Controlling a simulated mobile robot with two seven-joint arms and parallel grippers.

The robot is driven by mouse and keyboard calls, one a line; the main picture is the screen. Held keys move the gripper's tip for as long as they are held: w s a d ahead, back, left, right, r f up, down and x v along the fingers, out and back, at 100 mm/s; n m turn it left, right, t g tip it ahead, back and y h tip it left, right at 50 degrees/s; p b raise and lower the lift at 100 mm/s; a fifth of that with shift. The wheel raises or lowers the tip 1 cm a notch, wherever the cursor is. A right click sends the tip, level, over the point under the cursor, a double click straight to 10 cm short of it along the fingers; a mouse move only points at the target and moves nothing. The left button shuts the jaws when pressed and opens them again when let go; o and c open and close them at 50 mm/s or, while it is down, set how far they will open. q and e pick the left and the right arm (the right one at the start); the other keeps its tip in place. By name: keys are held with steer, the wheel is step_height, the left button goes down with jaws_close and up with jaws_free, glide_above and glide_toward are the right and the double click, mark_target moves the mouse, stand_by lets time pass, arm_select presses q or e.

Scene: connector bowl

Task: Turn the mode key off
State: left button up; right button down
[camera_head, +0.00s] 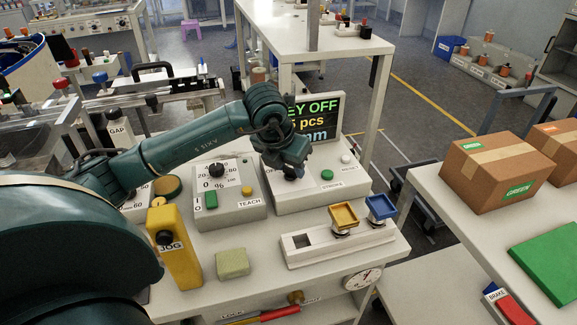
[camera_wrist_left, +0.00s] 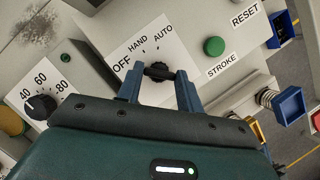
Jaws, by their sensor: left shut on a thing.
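The mode key (camera_wrist_left: 159,70) is a dark knob on a white plate marked OFF, HAND and AUTO, in the left wrist view. My left gripper (camera_wrist_left: 160,82) has its two blue-grey fingers shut on the key, one on each side. Which mark the key points at is hard to tell. In the head view my left gripper (camera_head: 292,167) is over the grey control box (camera_head: 330,195), hiding most of the key. The display (camera_head: 318,118) behind it shows text ending in "EY OFF", partly covered by my arm. My right gripper is not in view.
A green STROKE button (camera_wrist_left: 214,46) sits right of the key, with a white RESET button (camera_head: 347,159) beyond. The TEACH box (camera_head: 212,185) stands to the left. A yellow JOG pendant (camera_head: 174,245), a sponge-like block (camera_head: 232,263) and a white fixture (camera_head: 335,243) are in front.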

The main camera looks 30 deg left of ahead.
arm_select(q)
steer(key=shift+n, duration=0.4)
steer(key=o, duration=1)
steer(key=v, duration=1.3)
steer(key=shift+d+r, duration=0.15)
